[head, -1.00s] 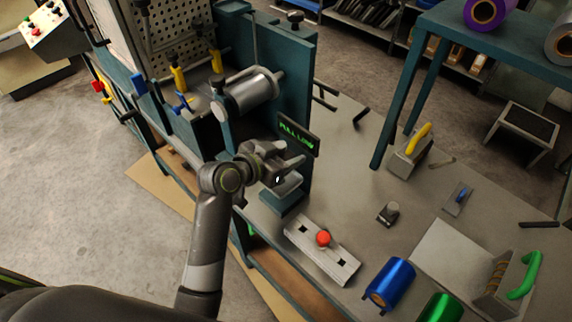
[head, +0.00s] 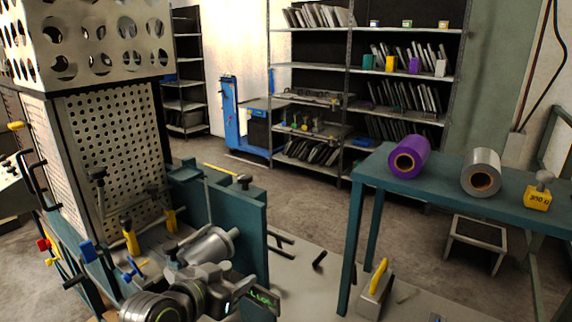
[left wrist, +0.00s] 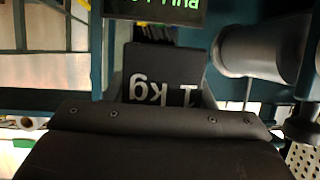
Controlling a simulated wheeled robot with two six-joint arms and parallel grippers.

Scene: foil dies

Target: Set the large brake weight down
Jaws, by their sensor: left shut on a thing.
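My left gripper (head: 232,294) is at the bottom of the head view, just in front of the small green-lettered display (head: 262,300). In the left wrist view a dark block marked "1 kg" (left wrist: 163,62), its lettering upside down, sits right in front of my gripper's black body. I take it for the large brake weight; my left gripper is shut on it. Its underside, and whether it touches anything below, is hidden. The display (left wrist: 155,10) shows above it in the wrist view. My right gripper is not in view.
A silver roller (head: 208,246) and a teal upright plate (head: 253,235) stand close behind my gripper. A teal table (head: 330,190) at right bears a purple roll (head: 409,157), a silver roll (head: 481,172) and a yellow weight (head: 538,198). A yellow-handled tool (head: 375,290) stands on the bench.

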